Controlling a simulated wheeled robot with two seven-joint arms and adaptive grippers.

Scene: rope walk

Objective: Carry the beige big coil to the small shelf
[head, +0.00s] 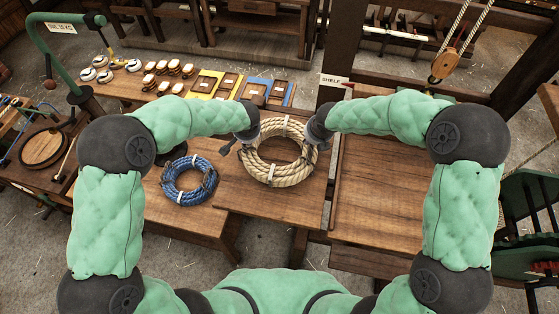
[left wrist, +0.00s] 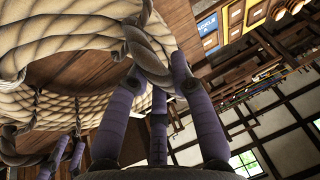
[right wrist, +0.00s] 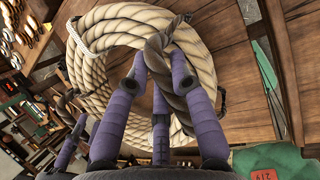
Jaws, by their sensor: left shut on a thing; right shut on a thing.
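The beige big coil (head: 262,168) is a thick ring of pale rope with white ties, over the right part of the middle wooden table. I cannot tell whether it touches the tabletop. My left gripper (head: 244,142) is at its left side, shut on a dark rope loop of the coil (left wrist: 146,52). My right gripper (head: 318,138) is at its right side, shut on another dark loop (right wrist: 156,58). A sign reading "SHELF" (head: 334,80) stands behind a wooden surface (head: 385,195) to the right. I cannot tell whether that surface is the small shelf.
A smaller blue coil (head: 172,182) lies left of the beige coil. Yellow and blue trays (head: 208,84) and small items fill the back table. A pulley block (head: 444,64) hangs at the right. The wooden surface on the right looks bare. A narrow gap separates it from the middle table.

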